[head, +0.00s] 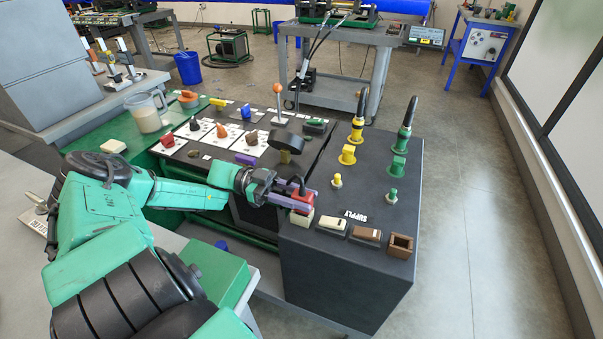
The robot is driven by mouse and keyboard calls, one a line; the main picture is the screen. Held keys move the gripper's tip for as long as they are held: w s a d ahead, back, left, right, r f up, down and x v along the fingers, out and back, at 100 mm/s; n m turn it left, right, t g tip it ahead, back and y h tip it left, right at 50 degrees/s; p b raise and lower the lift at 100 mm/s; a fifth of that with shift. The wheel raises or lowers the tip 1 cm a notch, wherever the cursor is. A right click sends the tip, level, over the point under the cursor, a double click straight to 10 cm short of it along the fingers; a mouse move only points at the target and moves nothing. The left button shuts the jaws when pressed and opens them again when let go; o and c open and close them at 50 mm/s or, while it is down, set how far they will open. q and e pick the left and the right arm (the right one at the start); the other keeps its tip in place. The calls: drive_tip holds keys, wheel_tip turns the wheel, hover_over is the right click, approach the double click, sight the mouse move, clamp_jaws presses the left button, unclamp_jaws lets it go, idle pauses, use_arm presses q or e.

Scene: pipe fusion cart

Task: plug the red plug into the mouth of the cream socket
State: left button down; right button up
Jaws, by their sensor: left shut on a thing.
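The red plug (303,203) is between the purple-grey fingers of my left gripper (292,199), which is shut on it. A dark loop or cable rises at the plug. My right gripper is not in view.
The dark cabinet top (375,200) carries yellow (348,155) and green (397,166) fittings, two small toggles, switches (333,224) and an open brown box (401,245). Floor to the right is clear.

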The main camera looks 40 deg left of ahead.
use_arm(q)
drive_tip(key=shift+f, duration=0.25)
drive_tip(key=shift+c, duration=2.1)
unclamp_jaws()
drive_tip(key=b+v, duration=0.4)
drive_tip(key=v, duration=1)
drive_tip(key=shift+s+a+b, duration=0.2)
drive_tip(key=shift+a+b, duration=0.05)
drive_tip(key=shift+b, duration=0.1)
drive_tip(key=shift+r, duration=0.1)
